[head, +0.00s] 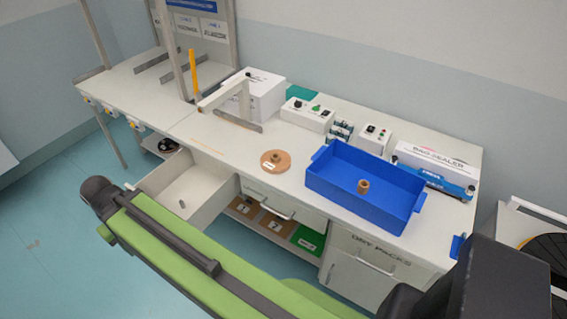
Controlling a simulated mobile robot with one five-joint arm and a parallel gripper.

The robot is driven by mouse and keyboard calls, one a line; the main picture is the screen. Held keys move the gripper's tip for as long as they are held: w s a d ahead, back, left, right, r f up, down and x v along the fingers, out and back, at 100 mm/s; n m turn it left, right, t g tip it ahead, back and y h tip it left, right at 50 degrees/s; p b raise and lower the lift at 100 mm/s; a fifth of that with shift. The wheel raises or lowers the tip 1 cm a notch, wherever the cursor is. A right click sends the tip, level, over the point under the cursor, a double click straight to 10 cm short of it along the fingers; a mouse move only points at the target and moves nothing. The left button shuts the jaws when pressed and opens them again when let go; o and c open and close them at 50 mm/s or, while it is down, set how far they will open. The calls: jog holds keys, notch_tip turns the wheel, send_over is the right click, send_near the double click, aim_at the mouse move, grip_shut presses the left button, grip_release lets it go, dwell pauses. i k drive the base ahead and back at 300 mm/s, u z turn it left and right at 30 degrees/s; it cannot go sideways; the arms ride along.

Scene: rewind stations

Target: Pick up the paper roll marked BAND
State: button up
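A flat brown roll (275,161) with a raised core and a white label lies on the bench top, left of the blue tray. The label is too small to read, so I cannot tell if it says BAND. A small brown cylinder (363,187) stands inside the blue tray (352,203). My green arm crosses the lower foreground, in front of the bench. My gripper does not show in the head view.
An open drawer (153,187) juts out at the left, with a small object inside. A white box (262,95), control boxes (307,114) and a bag sealer (436,170) line the back. Bench top around the brown roll is clear.

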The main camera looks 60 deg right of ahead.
aim_at(274, 161)
jog(key=z, duration=0.2)
jog(key=i, duration=1)
jog(key=u, duration=0.1)
